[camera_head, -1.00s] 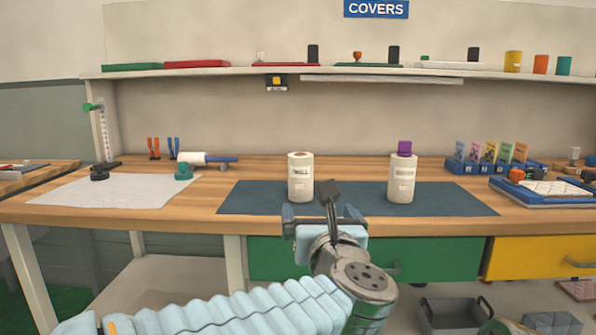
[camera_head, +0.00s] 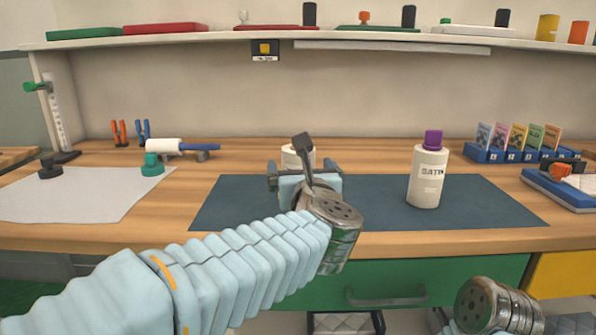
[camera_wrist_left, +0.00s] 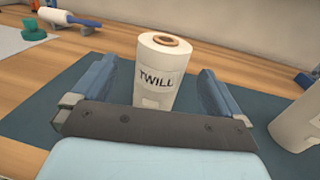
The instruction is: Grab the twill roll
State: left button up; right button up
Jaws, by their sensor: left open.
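The white twill roll (camera_head: 289,158) stands upright on the dark blue mat, mostly hidden in the head view behind my left gripper (camera_head: 304,172). In the left wrist view the twill roll (camera_wrist_left: 157,88) shows its TWILL label and brown core, upright between the two blue fingers of my left gripper (camera_wrist_left: 158,72). The gripper is open, with a gap on both sides of the roll. I cannot tell whether the fingertips reach past it. My right gripper is not seen; only part of my right arm shows at the lower right of the head view.
A satin roll (camera_head: 427,182) with a purple cap stands to the right on the blue mat (camera_head: 375,205). A white sheet (camera_head: 85,195) and a lint-roller-like tool (camera_head: 170,148) lie left. A blue card holder (camera_head: 495,155) stands right. The mat between the rolls is clear.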

pick_arm(q)
jog(key=shift+w+a, duration=0.15)
jog(key=shift+w, duration=0.85)
jog(key=w+p, duration=0.1)
jog(key=w, duration=0.1)
jog(key=w+r+p, duration=0.1)
jog(key=w, duration=0.1)
jog(key=shift+w+a, duration=0.15)
jog(key=shift+w, duration=0.05)
jog(key=shift+w+p, duration=0.3)
jog(key=shift+w, duration=0.2)
jog(key=c, duration=1.3)
